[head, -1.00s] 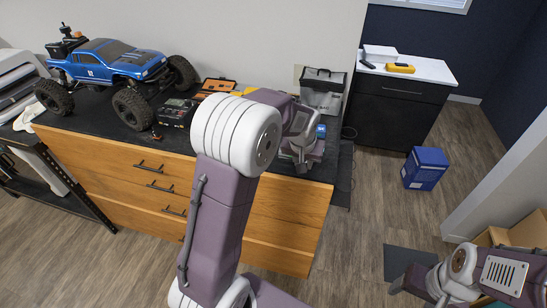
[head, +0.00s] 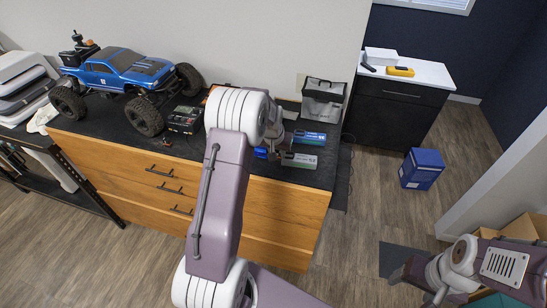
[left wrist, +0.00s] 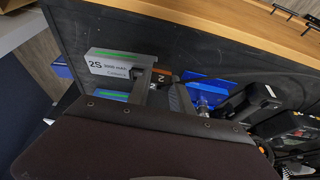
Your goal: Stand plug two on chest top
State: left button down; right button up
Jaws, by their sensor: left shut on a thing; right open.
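My left gripper (head: 284,148) is low over the black chest top (head: 88,124), left of two battery packs. In the left wrist view its fingers (left wrist: 163,90) are shut on a small dark and orange piece marked 2, plug two (left wrist: 158,77). Most of the plug is hidden by the fingers, and I cannot tell whether it touches the top. A blue piece (left wrist: 208,90) lies just beyond the fingers; it also shows in the head view (head: 261,153). My right gripper (head: 396,281) is open and empty, low at the right, away from the chest.
A charger (head: 185,119) and blue crawler (head: 125,73) are to the left. The front strip of the top is bare.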

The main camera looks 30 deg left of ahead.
pick_arm(q)
jog(key=shift+s+a+f, duration=0.25)
jog(key=shift+a+f, duration=0.25)
jog(key=shift+a, duration=0.25)
notch_tip(320, 180, down, 4)
jog(key=shift+s+d+r+p, duration=0.1)
jog(key=shift+d+r+p, duration=0.05)
jog(key=shift+p, duration=0.8)
jog(key=shift+f, duration=0.2)
jog(key=shift+f+b, duration=0.15)
jog(key=shift+b, duration=0.15)
jog(key=c, duration=1.1)
grip_release()
jog(key=shift+c, duration=0.2)
